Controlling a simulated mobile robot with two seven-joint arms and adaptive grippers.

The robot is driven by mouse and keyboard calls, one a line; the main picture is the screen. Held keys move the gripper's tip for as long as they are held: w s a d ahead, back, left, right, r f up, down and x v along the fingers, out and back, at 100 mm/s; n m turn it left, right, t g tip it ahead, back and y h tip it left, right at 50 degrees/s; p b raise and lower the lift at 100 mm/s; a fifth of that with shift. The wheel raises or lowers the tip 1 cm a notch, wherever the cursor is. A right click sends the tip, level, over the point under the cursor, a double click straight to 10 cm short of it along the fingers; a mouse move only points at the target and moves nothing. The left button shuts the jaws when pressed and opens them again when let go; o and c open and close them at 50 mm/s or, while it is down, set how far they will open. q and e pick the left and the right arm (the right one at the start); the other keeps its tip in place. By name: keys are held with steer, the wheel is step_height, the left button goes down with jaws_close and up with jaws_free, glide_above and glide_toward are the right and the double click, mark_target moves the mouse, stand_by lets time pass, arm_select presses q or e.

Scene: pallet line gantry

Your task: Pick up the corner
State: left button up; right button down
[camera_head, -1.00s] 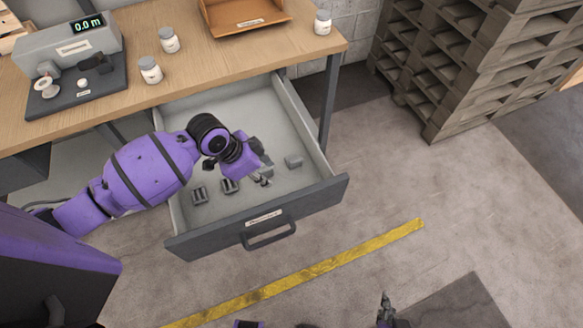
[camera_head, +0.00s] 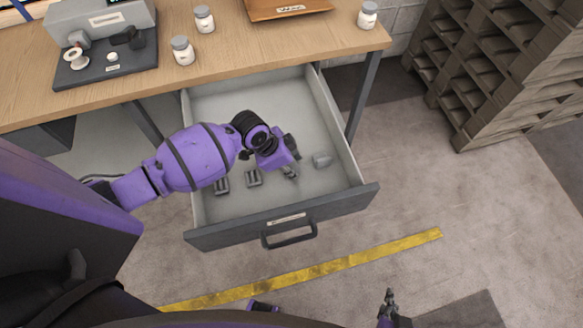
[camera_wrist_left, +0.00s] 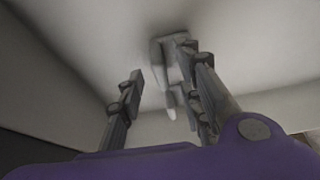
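A small light grey piece (camera_head: 322,160), which looks like the corner, lies on the floor of the open drawer (camera_head: 345,150), at its right. My left gripper (camera_head: 290,171) is inside the drawer, just left of this piece and apart from it in the head view. In the left wrist view the fingers (camera_wrist_left: 160,95) stand apart with a gap between them. A light grey part (camera_wrist_left: 165,48) shows beyond the right finger, partly hidden by it. My right gripper (camera_head: 388,299) is low in the head view, over the floor; its opening is too small to tell.
Two dark grey pieces, one at the left (camera_head: 221,186) and another (camera_head: 253,177), lie in the drawer. The drawer walls surround my left gripper. White jars (camera_head: 183,52) and an orange-brown tray (camera_head: 288,9) stand on the table. Pallets (camera_head: 490,70) are stacked at the right.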

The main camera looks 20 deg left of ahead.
arm_select(q)
jaws_close()
steer(key=shift+w+r, duration=0.1)
stand_by(0.3)
